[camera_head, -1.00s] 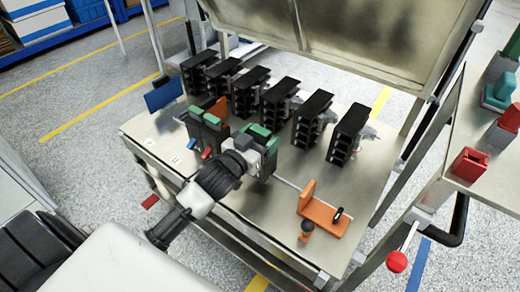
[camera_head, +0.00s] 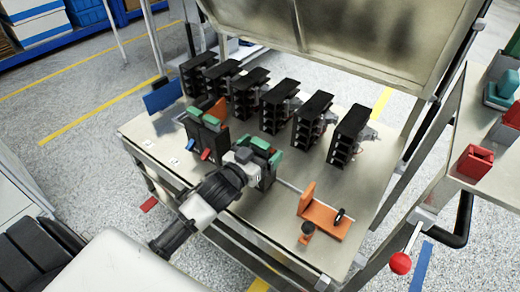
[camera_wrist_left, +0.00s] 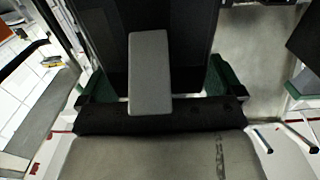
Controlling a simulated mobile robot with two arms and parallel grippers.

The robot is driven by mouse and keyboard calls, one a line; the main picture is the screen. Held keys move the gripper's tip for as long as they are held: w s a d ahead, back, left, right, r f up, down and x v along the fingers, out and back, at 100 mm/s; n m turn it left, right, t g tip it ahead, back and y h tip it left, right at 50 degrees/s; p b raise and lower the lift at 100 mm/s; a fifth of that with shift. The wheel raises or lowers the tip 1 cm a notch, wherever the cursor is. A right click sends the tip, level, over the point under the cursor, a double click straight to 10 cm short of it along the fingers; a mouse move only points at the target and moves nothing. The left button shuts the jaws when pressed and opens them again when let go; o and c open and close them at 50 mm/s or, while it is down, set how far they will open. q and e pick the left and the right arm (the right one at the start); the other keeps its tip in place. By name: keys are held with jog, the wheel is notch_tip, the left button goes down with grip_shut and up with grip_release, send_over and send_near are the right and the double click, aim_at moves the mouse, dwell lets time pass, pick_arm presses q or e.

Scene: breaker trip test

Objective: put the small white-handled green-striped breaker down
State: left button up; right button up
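A dark breaker with green stripes (camera_head: 264,150) is at my left gripper (camera_head: 243,158), near the front middle of the table. The gripper's pale fingers close around it, and part of its body is hidden behind the gripper. In the left wrist view, a dark body with a pale grey-white handle (camera_wrist_left: 150,75) lies straight ahead, with green strips (camera_wrist_left: 220,78) on both sides. I cannot tell whether its underside touches the table. My right gripper is not in view.
The table (camera_head: 165,165) also holds another green-striped breaker (camera_head: 207,140) with red and blue levers just left. Several black slotted units (camera_head: 312,120) stand in a row behind. An orange bracket (camera_head: 322,215) stands to the right. Bare tabletop lies between the breaker and bracket.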

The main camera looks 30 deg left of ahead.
pick_arm(q)
jog(key=shift+r, duration=0.15)
jog(key=s+a+p, duration=0.1)
jog(key=s, duration=1.1)
jog(key=shift+a, duration=0.35)
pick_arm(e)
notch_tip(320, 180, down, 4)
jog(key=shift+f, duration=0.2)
